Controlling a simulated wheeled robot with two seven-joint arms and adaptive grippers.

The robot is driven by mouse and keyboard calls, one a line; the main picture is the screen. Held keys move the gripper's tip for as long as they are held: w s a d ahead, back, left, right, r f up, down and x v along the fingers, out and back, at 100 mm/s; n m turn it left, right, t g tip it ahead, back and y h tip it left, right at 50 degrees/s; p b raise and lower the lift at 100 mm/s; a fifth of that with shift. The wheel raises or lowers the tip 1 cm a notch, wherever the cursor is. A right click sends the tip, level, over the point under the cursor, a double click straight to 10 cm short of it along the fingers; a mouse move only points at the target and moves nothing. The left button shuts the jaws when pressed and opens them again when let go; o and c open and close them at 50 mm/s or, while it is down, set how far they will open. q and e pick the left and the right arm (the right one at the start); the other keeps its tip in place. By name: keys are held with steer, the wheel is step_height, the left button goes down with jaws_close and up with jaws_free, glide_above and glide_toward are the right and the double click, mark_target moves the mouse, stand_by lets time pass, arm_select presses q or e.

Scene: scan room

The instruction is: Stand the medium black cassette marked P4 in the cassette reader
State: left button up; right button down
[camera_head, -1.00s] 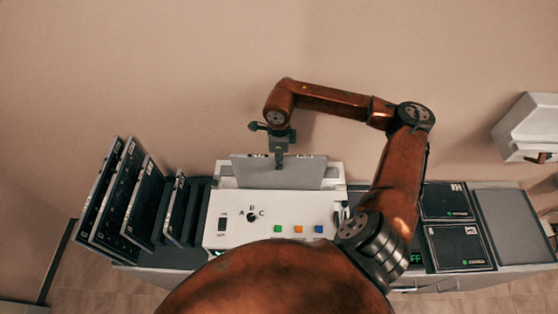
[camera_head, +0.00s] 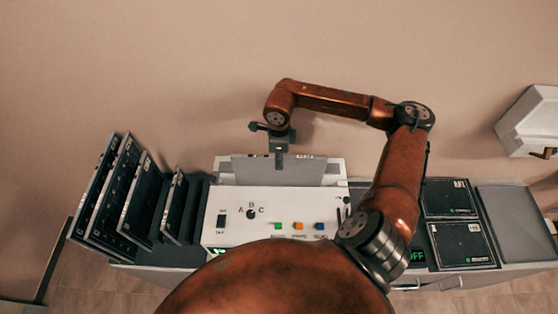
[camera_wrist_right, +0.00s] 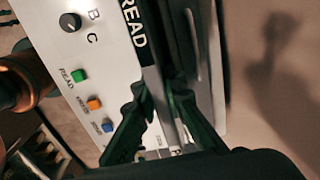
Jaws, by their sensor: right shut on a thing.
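The cassette reader (camera_head: 335,196) is a white box with a dial and coloured buttons on its front. A flat grey-faced panel, the cassette (camera_head: 250,172), stands upright at the reader's slot, its lower part hidden behind the front housing. No P4 mark is readable on it, and I cannot tell whether it is fully seated. My right gripper (camera_head: 279,162) is shut on the cassette's upper edge. In the right wrist view the fingers (camera_wrist_right: 162,112) are on either side of the thin cassette (camera_wrist_right: 158,92), over the reader (camera_wrist_right: 105,60). My left gripper is not in view.
A rack with several dark cassettes (camera_head: 140,205) stands left of the reader. Two black cassettes (camera_head: 450,199) (camera_head: 462,246) lie flat at the right, beside a grey tray (camera_head: 515,222). A white wall box (camera_head: 530,125) is at the far right. My right arm covers the counter's front middle.

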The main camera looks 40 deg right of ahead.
steer(key=shift+f+b, duration=0.45)
steer(key=shift+f, duration=0.15)
steer(key=c, duration=2)
jaws_free()
steer(key=shift+o, duration=0.5)
steer(key=shift+f, duration=0.1)
